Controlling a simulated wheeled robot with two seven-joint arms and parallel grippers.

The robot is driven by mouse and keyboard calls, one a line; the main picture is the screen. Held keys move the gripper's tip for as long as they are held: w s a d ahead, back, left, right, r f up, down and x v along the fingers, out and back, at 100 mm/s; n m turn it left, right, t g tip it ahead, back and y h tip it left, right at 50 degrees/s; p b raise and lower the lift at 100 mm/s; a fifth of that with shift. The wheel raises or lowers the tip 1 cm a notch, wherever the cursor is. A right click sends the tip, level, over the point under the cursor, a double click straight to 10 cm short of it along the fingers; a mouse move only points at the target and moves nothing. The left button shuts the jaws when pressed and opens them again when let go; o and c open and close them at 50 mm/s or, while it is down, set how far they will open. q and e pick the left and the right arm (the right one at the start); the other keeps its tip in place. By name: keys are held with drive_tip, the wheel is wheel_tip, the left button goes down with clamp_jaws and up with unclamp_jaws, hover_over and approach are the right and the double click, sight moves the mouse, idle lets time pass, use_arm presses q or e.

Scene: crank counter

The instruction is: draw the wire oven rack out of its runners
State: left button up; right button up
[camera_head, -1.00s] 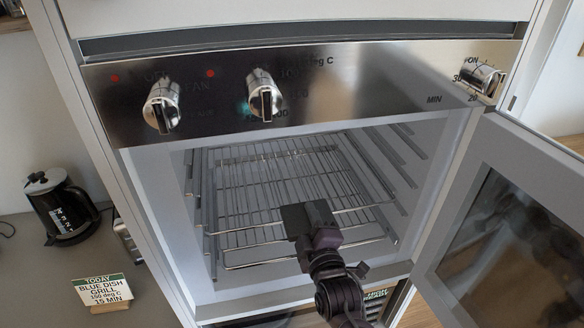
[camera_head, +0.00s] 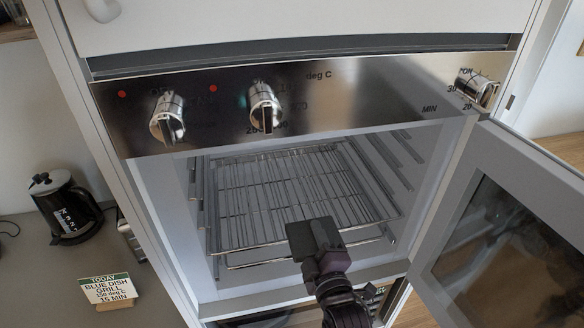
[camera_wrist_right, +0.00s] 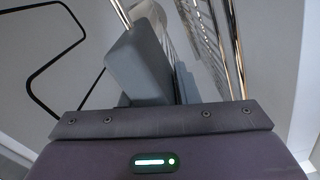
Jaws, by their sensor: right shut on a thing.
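The wire oven rack (camera_head: 265,195) sits inside the oven cavity on side runners (camera_head: 385,160). Its front rail (camera_head: 262,243) is close to the cavity opening. My right gripper (camera_head: 314,236) is at the right part of that front rail and is shut on it. In the right wrist view the rack's wires (camera_wrist_right: 205,45) run up and away beyond the grey fingers (camera_wrist_right: 150,70). The exact contact is hidden by the fingers. My left gripper is not in view.
The oven door (camera_head: 510,220) stands open on the right. Above the cavity is a control panel (camera_head: 340,95) with several knobs. A black kettle (camera_head: 66,208) and a menu card (camera_head: 108,290) stand on the counter at left.

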drive_tip(key=p+v, duration=0.7)
drive_tip(key=v, duration=2.5)
drive_tip(key=shift+s, duration=0.4)
drive_tip(key=shift+s+d+r, duration=0.1)
drive_tip(key=shift+s+d, duration=0.15)
drive_tip(key=shift+s, duration=0.1)
clamp_jaws()
idle(2.6)
drive_tip(key=shift+w, duration=0.1)
